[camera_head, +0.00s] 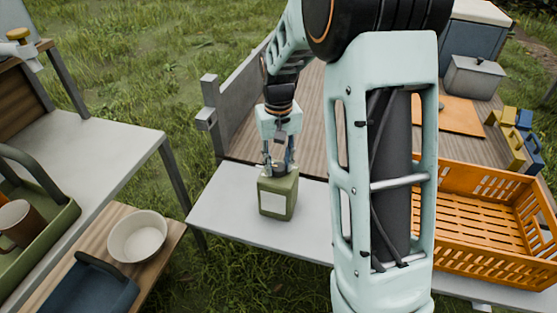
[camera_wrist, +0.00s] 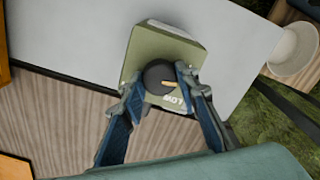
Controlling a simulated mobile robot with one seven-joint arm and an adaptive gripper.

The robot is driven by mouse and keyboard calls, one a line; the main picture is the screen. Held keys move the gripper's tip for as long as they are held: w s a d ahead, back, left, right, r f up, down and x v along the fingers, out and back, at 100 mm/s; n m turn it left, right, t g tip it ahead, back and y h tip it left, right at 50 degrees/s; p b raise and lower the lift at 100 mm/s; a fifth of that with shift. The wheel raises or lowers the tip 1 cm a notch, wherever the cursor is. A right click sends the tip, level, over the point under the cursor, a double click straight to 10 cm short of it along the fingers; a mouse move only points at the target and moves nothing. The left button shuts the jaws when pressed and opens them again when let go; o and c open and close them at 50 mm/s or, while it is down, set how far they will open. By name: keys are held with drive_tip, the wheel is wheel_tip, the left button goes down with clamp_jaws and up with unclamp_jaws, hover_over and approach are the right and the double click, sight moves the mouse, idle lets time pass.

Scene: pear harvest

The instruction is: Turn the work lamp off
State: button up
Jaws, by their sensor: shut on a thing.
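The work lamp (camera_head: 291,195) is a green box with a pale front panel. It stands upright on the light grey table top, and it also shows from above in the wrist view (camera_wrist: 150,48). A dark round knob (camera_wrist: 155,72) with a tan pointer mark sits on its top. Lettering that reads "LOW", upside down, shows beside the knob. My gripper (camera_head: 278,168) points down at the lamp's top. In the wrist view its fingers (camera_wrist: 158,80) are shut on the knob from two sides. I cannot tell whether the pale panel is lit.
An orange crate (camera_head: 482,167) is to the right, with yellow and blue items behind it. A grey lidded box (camera_head: 473,78) stands at the back right. A white bowl (camera_head: 138,237) is on the wooden surface at lower left. The grey table top (camera_head: 225,205) around the lamp is clear.

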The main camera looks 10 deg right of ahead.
sight(278, 166)
drive_tip(key=shift+n+p, duration=0.3)
drive_tip(key=shift+n, duration=0.7)
drive_tip(key=o, duration=1.2)
drive_tip(key=shift+c, duration=0.2)
drive_tip(key=shift+r, duration=0.1)
wheel_tip(278, 166, up, 12)
